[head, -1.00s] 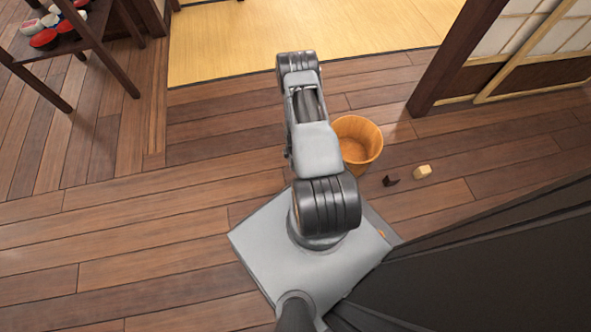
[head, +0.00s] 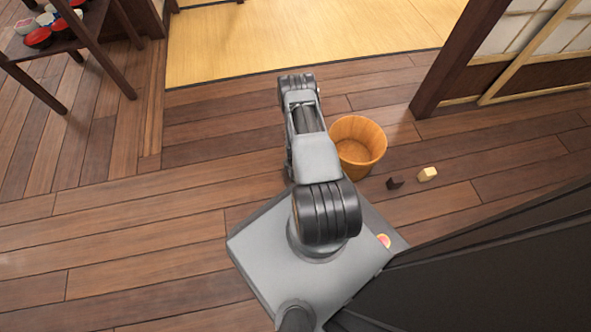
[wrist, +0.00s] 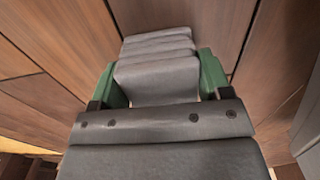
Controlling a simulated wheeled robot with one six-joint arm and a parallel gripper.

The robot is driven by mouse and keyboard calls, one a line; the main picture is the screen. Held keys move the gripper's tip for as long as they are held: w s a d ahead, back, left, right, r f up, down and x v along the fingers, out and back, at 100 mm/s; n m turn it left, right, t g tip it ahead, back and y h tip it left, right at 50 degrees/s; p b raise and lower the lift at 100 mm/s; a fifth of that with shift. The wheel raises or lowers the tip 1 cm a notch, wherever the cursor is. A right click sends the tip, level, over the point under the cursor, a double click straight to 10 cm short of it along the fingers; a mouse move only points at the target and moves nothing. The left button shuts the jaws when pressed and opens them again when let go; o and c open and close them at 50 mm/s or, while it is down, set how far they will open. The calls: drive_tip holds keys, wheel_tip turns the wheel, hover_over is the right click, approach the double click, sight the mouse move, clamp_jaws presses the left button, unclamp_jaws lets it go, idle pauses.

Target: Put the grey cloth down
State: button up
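The grey cloth (wrist: 155,80) shows in the wrist view as a folded, layered grey bundle. My gripper (wrist: 160,88) has green fingers on both sides of the cloth, pressed against its edges, so it is shut on the cloth. Wooden planks show behind the cloth; I cannot tell how high above them it is. In the head view my arm hides the gripper and the cloth.
A wooden bucket (head: 358,140) stands on the plank floor right of my arm. A dark block (head: 395,183) and a pale block (head: 428,174) lie near it. A shelf (head: 75,48) with bowls is at upper left. Floor on the left is clear.

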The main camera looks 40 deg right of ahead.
drive_tip(key=o, duration=0.4)
drive_tip(key=shift+c, duration=0.2)
drive_tip(key=shift+f, duration=0.15)
drive_tip(key=w+a+r+m+p, duration=0.2)
drive_tip(key=w+r, duration=0.1)
drive_tip(key=r, duration=1)
drive_tip(key=w+a+r+m+t+p, duration=0.1)
drive_tip(key=w+a+r+p, duration=0.15)
drive_tip(key=r, duration=1.05)
drive_tip(key=w+a+r+m+p, duration=0.1)
drive_tip(key=w+r+m+p, duration=0.15)
drive_tip(key=r, duration=1.15)
drive_tip(key=s+a+r+m, duration=0.2)
drive_tip(key=s+a+r, duration=0.2)
drive_tip(key=r, duration=0.3)
drive_tip(key=s+a+r+m+t, duration=0.1)
drive_tip(key=s+a+r+m, duration=0.2)
drive_tip(key=r, duration=0.4)
drive_tip(key=s+a+r+m, duration=0.2)
drive_tip(key=s+a+r, duration=0.3)
drive_tip(key=s+r, duration=0.2)
drive_tip(key=shift+s+t, duration=0.2)
drive_tip(key=shift+t, duration=0.1)
